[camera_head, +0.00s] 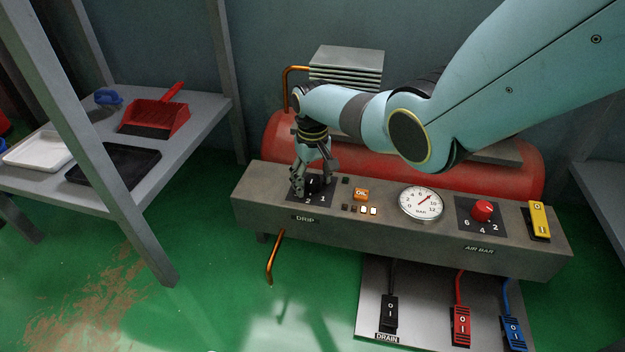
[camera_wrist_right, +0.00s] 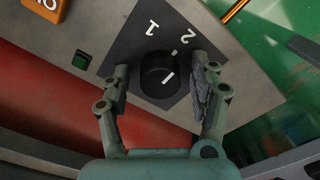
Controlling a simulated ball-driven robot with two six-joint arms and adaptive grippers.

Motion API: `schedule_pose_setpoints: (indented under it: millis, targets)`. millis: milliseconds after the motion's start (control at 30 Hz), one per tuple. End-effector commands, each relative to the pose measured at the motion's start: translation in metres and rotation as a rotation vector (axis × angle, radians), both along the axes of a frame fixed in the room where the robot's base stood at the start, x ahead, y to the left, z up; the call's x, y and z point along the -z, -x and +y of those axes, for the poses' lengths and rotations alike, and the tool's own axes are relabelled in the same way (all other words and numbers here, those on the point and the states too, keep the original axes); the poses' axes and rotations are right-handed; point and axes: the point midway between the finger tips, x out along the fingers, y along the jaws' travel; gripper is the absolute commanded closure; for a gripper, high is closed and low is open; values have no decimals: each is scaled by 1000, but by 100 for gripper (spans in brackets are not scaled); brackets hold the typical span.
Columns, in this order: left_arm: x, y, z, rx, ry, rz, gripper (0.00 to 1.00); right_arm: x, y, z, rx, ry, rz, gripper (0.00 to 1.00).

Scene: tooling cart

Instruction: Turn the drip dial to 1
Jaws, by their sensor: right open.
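The drip dial (camera_head: 313,185) is a black knob on a dark plate at the left end of the grey panel, above the DRIP label. In the right wrist view the dial (camera_wrist_right: 158,72) has a white line on its top; the numerals 1 and 2 stand beside it. In the wrist view the right gripper (camera_wrist_right: 160,78) is open, with one finger on each side of the dial and visible gaps. My left gripper is out of view.
An orange OIL button (camera_head: 361,195), a round gauge (camera_head: 421,204), a red AIR BAR knob (camera_head: 482,210) and a yellow switch (camera_head: 539,221) share the panel (camera_head: 390,232). A red tank (camera_head: 400,165) lies behind. A side table (camera_head: 196,118) stands left.

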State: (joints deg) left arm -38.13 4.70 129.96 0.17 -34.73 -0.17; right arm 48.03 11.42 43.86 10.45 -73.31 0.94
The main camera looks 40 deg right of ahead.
Motion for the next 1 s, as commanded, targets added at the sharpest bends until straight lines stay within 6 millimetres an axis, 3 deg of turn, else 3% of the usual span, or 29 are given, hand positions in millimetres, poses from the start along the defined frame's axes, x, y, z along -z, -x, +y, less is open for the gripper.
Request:
schedule_pose_setpoints:
  millis: [33, 467, 867, 1000]
  targets:
    - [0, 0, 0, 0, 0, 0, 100, 0, 0, 0, 0, 0, 0, 38]
    - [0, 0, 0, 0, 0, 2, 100, 0, 0, 0, 0, 0, 0, 93]
    - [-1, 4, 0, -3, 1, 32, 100, -1, 0, 0, -84, 0, 0, 93]
    - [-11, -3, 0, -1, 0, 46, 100, -2, 0, 0, -177, -1, 0, 93]
